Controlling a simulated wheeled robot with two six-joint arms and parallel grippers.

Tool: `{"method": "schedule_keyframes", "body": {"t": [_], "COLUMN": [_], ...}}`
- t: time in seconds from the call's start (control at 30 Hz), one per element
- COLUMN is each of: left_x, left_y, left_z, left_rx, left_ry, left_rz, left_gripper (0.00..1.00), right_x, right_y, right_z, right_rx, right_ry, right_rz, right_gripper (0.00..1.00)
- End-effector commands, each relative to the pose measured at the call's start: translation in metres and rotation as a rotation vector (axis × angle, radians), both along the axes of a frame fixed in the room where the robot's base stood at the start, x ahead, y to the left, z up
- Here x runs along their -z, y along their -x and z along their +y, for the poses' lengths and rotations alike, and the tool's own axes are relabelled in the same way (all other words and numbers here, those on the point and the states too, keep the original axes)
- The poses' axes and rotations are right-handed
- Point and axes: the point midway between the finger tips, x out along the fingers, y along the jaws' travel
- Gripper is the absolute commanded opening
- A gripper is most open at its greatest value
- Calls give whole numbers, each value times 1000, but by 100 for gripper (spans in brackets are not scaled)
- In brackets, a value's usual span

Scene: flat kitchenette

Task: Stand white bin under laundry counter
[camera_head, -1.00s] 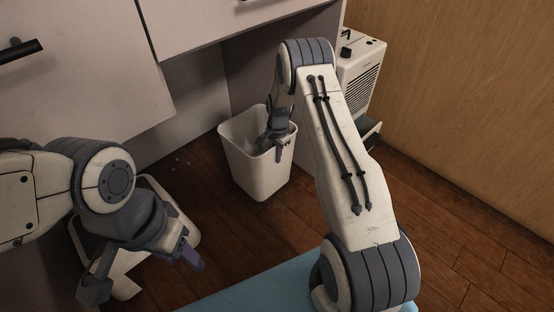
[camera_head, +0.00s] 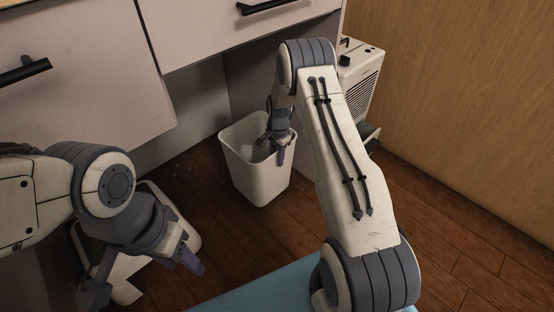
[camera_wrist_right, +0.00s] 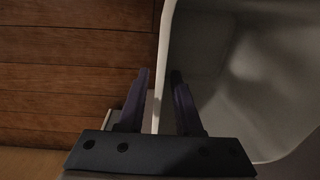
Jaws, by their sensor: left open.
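The white bin (camera_head: 252,176) stands upright on the wooden floor at the opening below the laundry counter (camera_head: 215,40). My right gripper (camera_head: 279,152) is at the bin's near right rim. In the right wrist view, the fingers of my right gripper (camera_wrist_right: 160,76) straddle the bin's wall (camera_wrist_right: 159,50), one inside and one outside. Gaps show beside the wall, so the gripper looks open. My left gripper (camera_head: 190,258) is open and empty at the lower left, apart from the bin. The bin's far lower side is hidden.
A white appliance with a vented side (camera_head: 357,80) stands right of the counter. The wood-panelled wall (camera_head: 455,100) bounds the right. A white angular object (camera_head: 128,268) is partly behind my left arm. Floor (camera_head: 235,235) is clear in front of the bin.

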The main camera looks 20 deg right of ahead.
Motion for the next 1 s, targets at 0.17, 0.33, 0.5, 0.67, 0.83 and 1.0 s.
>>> {"method": "schedule_keyframes", "body": {"t": [0.17,0.33,0.5,0.67,0.83,1.0], "left_x": [-32,-48,-54,-55,-54,-54], "left_y": [0,0,0,0,0,0], "left_z": [0,0,0,0,0,0], "left_rx": [0,0,0,0,0,0], "left_ry": [1,1,0,0,0,0], "left_rz": [-1,-1,0,0,0,0], "left_gripper": [50,50,50,50,50,50], "right_x": [-50,-79,-94,-96,-96,-96], "right_y": [1,3,4,4,4,4], "right_z": [-1,-1,-1,-1,-1,-1], "right_rx": [0,0,0,0,0,0], "right_ry": [1,1,0,0,0,0], "right_rz": [-1,0,1,1,1,1], "right_gripper": [34,34,34,34,34,34]}}
